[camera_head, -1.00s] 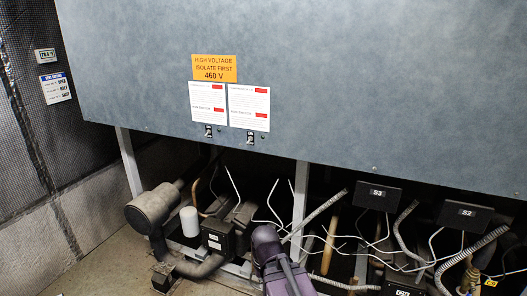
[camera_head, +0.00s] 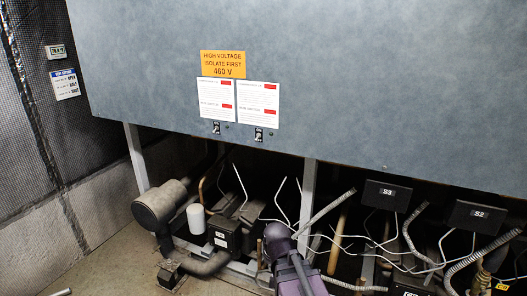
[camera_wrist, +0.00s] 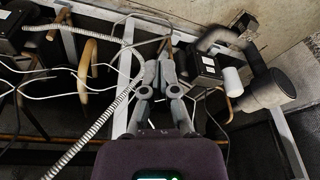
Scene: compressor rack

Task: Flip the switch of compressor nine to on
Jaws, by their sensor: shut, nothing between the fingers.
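Two small toggle switches sit on the lower edge of the grey panel (camera_head: 330,80), the left switch (camera_head: 216,128) and the right switch (camera_head: 259,134). Each is under a white printed sheet with red marks, the left sheet (camera_head: 215,98) and the right sheet (camera_head: 257,104). The print is too small to read, so I cannot tell which switch is compressor nine's. Switch positions are also unclear. My gripper (camera_wrist: 160,72) is shut and empty in the wrist view, over the pipes and frame below the panel, apart from the switches. Neither switch shows in the wrist view.
An orange high-voltage sign (camera_head: 223,64) is above the sheets. Below the panel are a compressor (camera_head: 223,234), a round canister (camera_head: 160,205), pipes, loose white wires and plates marked S3 (camera_head: 388,194) and S2 (camera_head: 480,216). The panel front is clear.

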